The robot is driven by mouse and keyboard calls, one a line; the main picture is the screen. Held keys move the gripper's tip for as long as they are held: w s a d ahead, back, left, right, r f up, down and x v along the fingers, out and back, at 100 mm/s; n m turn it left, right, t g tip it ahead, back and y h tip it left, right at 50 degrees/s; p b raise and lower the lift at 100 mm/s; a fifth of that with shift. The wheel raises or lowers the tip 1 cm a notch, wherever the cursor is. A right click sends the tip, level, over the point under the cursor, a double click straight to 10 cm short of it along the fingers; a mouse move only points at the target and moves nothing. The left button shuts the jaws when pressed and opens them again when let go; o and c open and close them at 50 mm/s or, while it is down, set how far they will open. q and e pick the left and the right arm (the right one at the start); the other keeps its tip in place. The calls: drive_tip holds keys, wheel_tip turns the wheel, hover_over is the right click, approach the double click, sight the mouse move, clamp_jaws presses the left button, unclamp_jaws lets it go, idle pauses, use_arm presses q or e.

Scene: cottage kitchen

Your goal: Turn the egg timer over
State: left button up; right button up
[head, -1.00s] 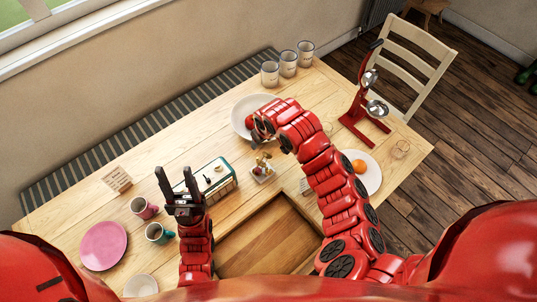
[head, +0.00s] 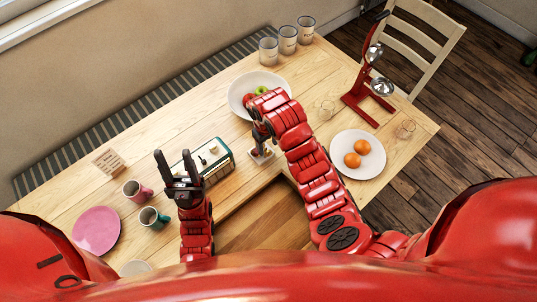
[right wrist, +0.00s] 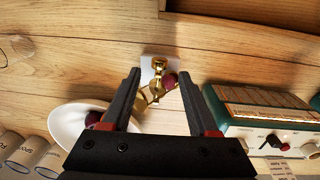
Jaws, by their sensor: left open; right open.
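A small brass-coloured piece with dark red parts, which looks like the egg timer (right wrist: 157,92), stands on a small white tile (right wrist: 148,75) in the right wrist view. In the head view the egg timer (head: 261,151) is partly hidden by my right gripper (head: 262,138). My right gripper (right wrist: 160,76) is open, its fingers on either side of the egg timer in the wrist picture. Whether they touch it, I cannot tell. My left gripper (head: 173,155) is open and empty, fingers upward, beside the toaster.
The green and cream toaster (head: 216,172) stands left of the egg timer. A white fruit bowl (head: 238,97) is behind it. A plate (head: 343,170) with two oranges lies right of my right arm.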

sight(269, 152)
drive_tip(key=shift+d+f+p, duration=0.1)
drive_tip(key=shift+f+p, duration=0.5)
drive_tip(key=shift+f, duration=1.5)
drive_tip(key=shift+w, duration=0.1)
clamp_jaws()
